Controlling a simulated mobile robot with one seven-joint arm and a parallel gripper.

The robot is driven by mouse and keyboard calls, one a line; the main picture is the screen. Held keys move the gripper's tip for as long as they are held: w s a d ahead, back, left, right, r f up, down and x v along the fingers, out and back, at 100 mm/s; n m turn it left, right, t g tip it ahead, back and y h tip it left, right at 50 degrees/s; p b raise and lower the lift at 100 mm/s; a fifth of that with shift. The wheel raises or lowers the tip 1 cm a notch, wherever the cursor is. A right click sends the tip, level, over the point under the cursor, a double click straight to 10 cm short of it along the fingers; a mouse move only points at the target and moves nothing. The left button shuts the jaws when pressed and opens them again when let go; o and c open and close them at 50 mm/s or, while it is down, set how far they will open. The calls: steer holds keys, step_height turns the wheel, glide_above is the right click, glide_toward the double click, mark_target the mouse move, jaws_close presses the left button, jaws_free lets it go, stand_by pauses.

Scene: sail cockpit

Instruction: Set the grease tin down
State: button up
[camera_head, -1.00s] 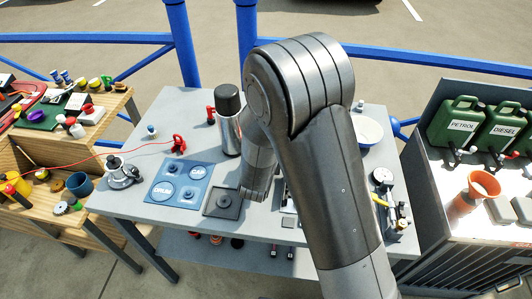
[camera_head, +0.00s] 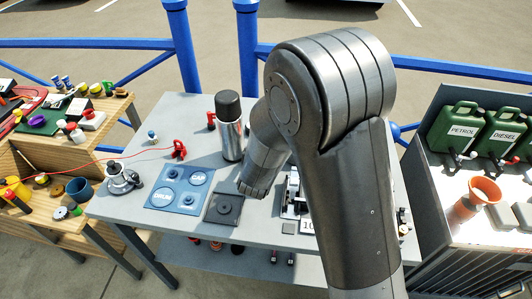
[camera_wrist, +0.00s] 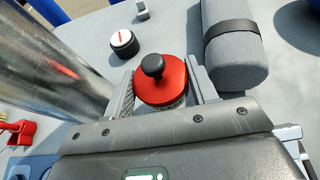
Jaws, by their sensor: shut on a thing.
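The grease tin (camera_wrist: 162,92) shows in the wrist view as a round red-lidded tin with a black knob on top. My gripper (camera_wrist: 163,92) is shut on it, one finger on each side. The tin's lid faces the camera; its lower side and base are mostly hidden, so I cannot tell whether it touches the grey bench top (camera_wrist: 165,25). In the head view my own arm hides the fingers and the tin, over the grey bench (camera_head: 115,205).
A steel flask (camera_head: 230,135) stands left of my arm; it fills the left of the wrist view (camera_wrist: 50,70). A grey roll (camera_wrist: 235,55) lies close right of the gripper. A black-and-white knob (camera_wrist: 124,43) sits behind. A blue mat (camera_head: 180,188) and dark square pad (camera_head: 223,209) lie further left.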

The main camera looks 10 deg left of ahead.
steer(key=s+d+r, duration=0.1)
steer(key=d+r, duration=0.6)
steer(key=d, duration=0.4)
step_height(320, 180, up, 11)
steer(key=w+a+r+m+h, duration=0.2)
steer(key=w+a+r, duration=0.3)
steer(key=w+a, duration=0.55)
steer(key=m+g+h, duration=0.1)
steer(key=m+h, duration=0.2)
glide_above(187, 127)
step_height(187, 127, down, 23)
steer(key=shift+a, duration=0.1)
steer(key=shift+f, duration=1.95)
steer(key=shift+f, duration=0.2)
